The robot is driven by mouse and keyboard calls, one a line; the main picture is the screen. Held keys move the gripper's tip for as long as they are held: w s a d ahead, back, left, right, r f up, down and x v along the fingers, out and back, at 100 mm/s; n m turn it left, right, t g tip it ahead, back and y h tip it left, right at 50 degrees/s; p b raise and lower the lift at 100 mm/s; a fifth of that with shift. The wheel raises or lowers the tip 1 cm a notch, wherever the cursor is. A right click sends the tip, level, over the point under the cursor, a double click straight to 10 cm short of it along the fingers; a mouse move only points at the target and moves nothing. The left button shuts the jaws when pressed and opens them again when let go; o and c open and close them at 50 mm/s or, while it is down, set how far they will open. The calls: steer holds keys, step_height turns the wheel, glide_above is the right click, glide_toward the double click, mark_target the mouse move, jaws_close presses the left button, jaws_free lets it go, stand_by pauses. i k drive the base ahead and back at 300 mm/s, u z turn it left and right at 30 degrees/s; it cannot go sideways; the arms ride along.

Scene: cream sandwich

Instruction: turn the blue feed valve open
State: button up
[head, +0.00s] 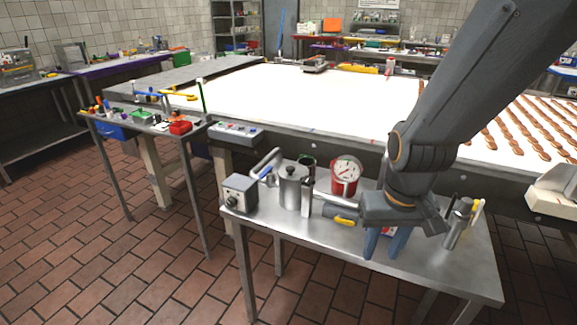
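A small blue part (266,173), apparently the feed valve's handle, shows on the bent grey pipe (258,160) left of a lidded metal pot (292,188). It is too small to tell which way it is turned.
A grey box with a knob (239,193) stands at the table's left end. The front strip of the table is clear. A long white conveyor (300,98) runs behind.

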mark_target(269, 169)
steer(key=z, duration=0.2)
steer(key=i, duration=0.7)
steer(key=u, duration=2.2)
